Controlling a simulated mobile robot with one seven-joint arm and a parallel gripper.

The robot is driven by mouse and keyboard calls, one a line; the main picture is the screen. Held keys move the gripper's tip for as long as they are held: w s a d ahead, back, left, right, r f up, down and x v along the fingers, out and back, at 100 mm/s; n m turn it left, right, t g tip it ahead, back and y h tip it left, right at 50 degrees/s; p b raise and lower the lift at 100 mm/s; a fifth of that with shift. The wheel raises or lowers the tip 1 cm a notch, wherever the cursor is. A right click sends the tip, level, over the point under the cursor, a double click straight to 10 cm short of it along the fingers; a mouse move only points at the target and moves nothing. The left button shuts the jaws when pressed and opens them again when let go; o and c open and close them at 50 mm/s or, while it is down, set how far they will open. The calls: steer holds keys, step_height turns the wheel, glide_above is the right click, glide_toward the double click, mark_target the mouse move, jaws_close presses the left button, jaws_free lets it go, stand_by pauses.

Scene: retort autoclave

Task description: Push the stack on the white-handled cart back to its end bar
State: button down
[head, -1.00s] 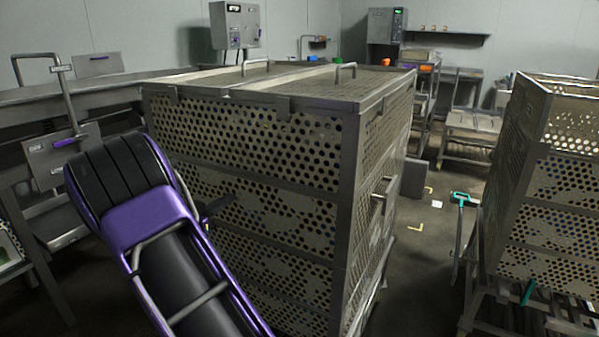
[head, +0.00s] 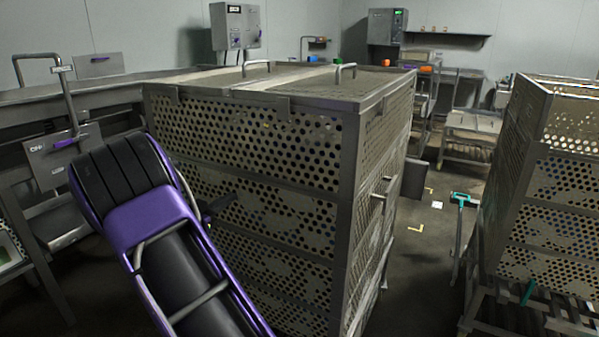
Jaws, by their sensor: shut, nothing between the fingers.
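A tall stack of perforated metal baskets (head: 347,205) stands in the middle of the head view, with a flat two-handled lid (head: 290,83) on top. The cart under it is mostly hidden, and I see no white handle or end bar. My purple and black arm crosses the lower left, in front of the stack's left part.
A second basket stack (head: 565,190) stands at the right on a cart, with a teal-handled bar (head: 463,199) beside it. A metal bench (head: 80,97) runs along the left. Wall control boxes (head: 236,26) are behind.

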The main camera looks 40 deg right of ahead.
steer(key=shift+d+r, duration=0.15)
steer(key=shift+d, duration=0.2)
steer(key=shift+x, duration=2.1)
steer(key=shift+d, duration=0.15)
steer(key=shift+w+d, duration=0.1)
steer(key=shift+d, duration=0.15)
steer(key=shift+w+d+r, duration=0.1)
steer(key=shift+d+r, duration=0.05)
steer(key=shift+d, duration=0.05)
glide_toward(240, 191)
steer(key=shift+w+d+f+p, duration=0.1)
steer(key=shift+w+d+f, duration=0.15)
steer(key=shift+w+d, duration=0.45)
steer(key=shift+w+d+f+p, duration=0.15)
steer(key=shift+w+d+f, duration=0.1)
steer(key=shift+w+d, duration=0.4)
steer(key=shift+w+d+f+p, duration=0.1)
steer(key=shift+w+d+f, duration=0.15)
steer(key=shift+w+d, duration=0.4)
steer(key=shift+s+d, duration=0.1)
